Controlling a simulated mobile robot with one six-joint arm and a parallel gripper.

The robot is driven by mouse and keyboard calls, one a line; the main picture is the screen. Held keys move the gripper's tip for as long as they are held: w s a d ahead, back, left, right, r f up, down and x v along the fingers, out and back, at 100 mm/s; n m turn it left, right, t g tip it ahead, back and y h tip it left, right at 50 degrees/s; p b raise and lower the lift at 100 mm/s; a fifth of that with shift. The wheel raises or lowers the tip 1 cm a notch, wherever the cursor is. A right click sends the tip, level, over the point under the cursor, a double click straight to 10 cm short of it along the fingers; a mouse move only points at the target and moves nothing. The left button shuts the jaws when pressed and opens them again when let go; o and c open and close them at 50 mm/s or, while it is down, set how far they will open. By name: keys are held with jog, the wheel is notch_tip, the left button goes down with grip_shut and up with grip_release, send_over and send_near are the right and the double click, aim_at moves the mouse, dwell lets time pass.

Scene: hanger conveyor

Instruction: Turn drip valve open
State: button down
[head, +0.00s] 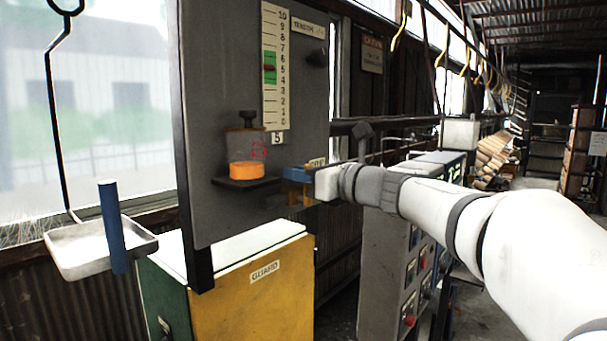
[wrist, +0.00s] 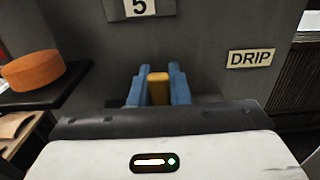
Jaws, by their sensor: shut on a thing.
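The drip valve handle (wrist: 158,89) is a small brass-yellow piece on the grey panel (wrist: 215,35), left of the DRIP label (wrist: 251,57) in the wrist view. My gripper (wrist: 157,80) has its two blue fingers on either side of the handle, shut on it. In the head view my gripper (head: 297,174) reaches the panel's lower right from the right. The handle there is mostly hidden by my fingers, and its turn angle is hard to tell.
An orange disc (head: 246,170) sits on a dark shelf (head: 240,184) left of my gripper. Above it is a scale (head: 275,60) with a green band. A yellow GUARD box (head: 250,290) stands below; a white tray (head: 80,265) hangs at left.

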jog(key=shift+b, duration=0.3)
jog(key=n+b, duration=0.1)
jog(key=s+n+b, duration=0.1)
jog(key=b, duration=0.1)
jog(key=shift+a+f+n, duration=0.3)
jog(key=shift+a, duration=0.05)
jog(key=shift+s+a+f+n+b, duration=0.1)
jog(key=shift+s+a+n+b, duration=0.15)
jog(key=shift+n+b, duration=0.65)
jog(key=shift+s+a+f+n+b, duration=0.1)
jog(key=shift+s+n+b, duration=0.1)
jog(key=shift+n+b, duration=0.7)
jog(key=shift+s+a+n+b, duration=0.25)
jog(key=shift+n+b, duration=0.35)
jog(key=shift+b, duration=0.6)
jog(key=c, duration=1.5)
grip_release()
jog(key=shift+a, duration=0.1)
jog(key=shift+c, duration=0.2)
jog(key=shift+o, duration=0.9)
